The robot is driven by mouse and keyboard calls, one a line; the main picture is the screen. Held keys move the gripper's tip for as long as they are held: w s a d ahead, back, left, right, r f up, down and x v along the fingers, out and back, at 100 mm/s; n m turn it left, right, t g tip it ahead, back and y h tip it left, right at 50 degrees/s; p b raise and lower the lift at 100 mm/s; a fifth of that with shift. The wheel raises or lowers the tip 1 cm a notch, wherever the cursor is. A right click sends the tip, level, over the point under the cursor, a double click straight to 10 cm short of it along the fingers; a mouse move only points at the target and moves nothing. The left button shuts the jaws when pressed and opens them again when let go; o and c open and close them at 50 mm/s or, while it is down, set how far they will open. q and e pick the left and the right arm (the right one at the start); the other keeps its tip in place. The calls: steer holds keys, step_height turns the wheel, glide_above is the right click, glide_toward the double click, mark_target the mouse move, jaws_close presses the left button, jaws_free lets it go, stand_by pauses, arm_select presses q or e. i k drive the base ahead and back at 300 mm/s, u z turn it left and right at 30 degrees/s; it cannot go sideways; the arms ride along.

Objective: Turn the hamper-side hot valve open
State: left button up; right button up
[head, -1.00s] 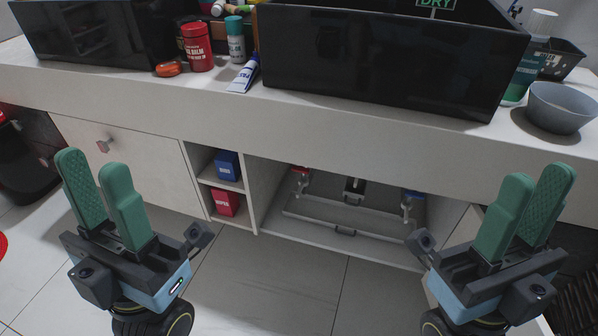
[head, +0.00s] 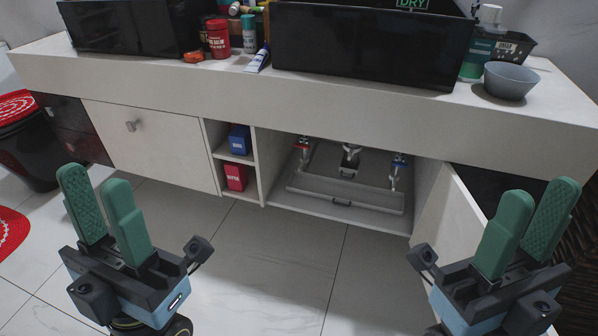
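A red-handled valve (head: 302,147) and a blue-handled valve (head: 398,162) stand on pipes inside the open cabinet under the right sink (head: 375,45). The red one is at the left, the blue one at the right. They are small, so how far each handle is turned cannot be told. My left gripper (head: 95,185) is open and empty, in front of the closed left door. My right gripper (head: 540,205) is open and empty, in front of the open right door. Neither touches a valve. A dark slatted object (head: 578,195), possibly the hamper, shows at the right edge.
A grey panel with a handle (head: 345,200) lies low in the cabinet. An open door (head: 450,225) stands at its right. Shelves hold a blue box (head: 239,139) and a red box (head: 235,177). The tiled floor (head: 270,260) ahead is clear. A black bin (head: 25,150) stands left.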

mark_target(303, 145)
steer(key=z, duration=0.05)
steer(key=k, duration=0.55)
steer(key=u, duration=1.4)
steer(key=i, duration=1.85)
steer(key=z, duration=0.95)
steer(key=i, duration=0.25)
steer(key=z, duration=0.45)
